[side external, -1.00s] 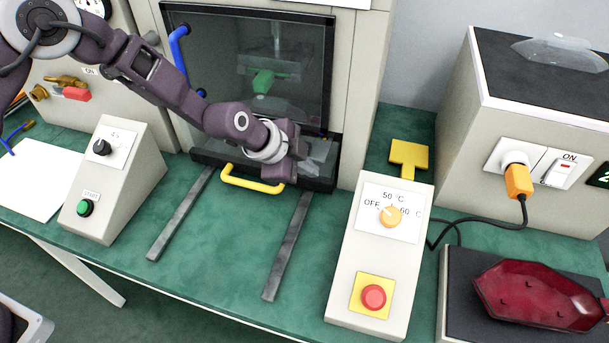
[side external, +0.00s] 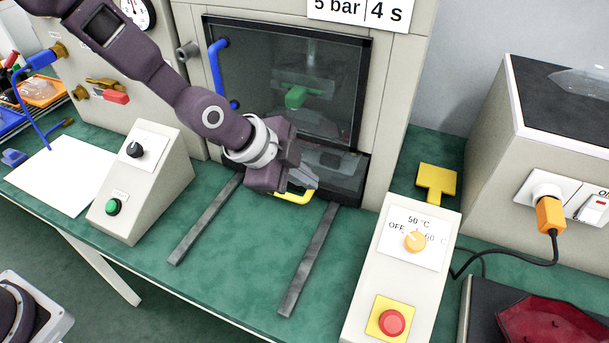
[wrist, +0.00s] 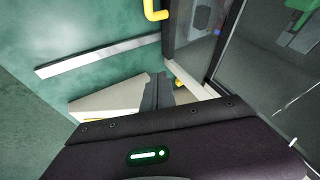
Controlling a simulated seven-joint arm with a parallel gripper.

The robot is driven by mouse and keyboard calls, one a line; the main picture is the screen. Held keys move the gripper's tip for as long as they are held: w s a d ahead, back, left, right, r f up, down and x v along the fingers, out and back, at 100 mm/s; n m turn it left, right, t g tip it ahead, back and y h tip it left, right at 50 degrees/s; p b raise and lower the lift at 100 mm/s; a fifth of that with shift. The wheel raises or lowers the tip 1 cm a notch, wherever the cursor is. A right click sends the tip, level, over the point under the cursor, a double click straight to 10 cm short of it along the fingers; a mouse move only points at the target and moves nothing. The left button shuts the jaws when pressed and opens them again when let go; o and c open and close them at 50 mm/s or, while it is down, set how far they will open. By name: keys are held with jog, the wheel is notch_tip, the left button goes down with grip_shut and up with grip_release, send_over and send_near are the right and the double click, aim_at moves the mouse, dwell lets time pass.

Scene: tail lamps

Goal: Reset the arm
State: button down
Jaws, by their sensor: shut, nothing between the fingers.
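My gripper (side external: 303,182) is shut and empty. It hangs low in front of the cabinet, over the yellow handle (side external: 290,197) of the black lower tray front (side external: 345,180), and hides part of that handle. I cannot tell whether it touches the handle. In the wrist view my gripper's fingers (wrist: 158,90) sit close together with nothing between them, and a piece of the yellow handle (wrist: 157,10) shows above them. My arm reaches in from the upper left, bent down toward the bench.
The glass door (side external: 290,80) with a blue handle (side external: 216,70) is closed. Two grey rails (side external: 308,258) lie on the green bench. A START box (side external: 140,185) stands left, a dial box with a red button (side external: 392,323) right. Bench between the rails is clear.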

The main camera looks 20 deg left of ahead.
jog(key=s+a+r+n+y, duration=0.3)
jog(key=s+a+r+n, duration=0.55)
jog(key=a+r, duration=0.6)
jog(key=s+a+r+n, duration=0.1)
jog(key=s+a+n, duration=0.3)
jog(key=s, duration=0.6)
jog(key=s+a+r+n+y, duration=0.1)
jog(key=s+a+n, duration=0.3)
jog(key=s, duration=0.6)
jog(key=shift+a+r+y, duration=0.3)
jog(key=shift+a+r, duration=0.1)
jog(key=shift+a, duration=0.05)
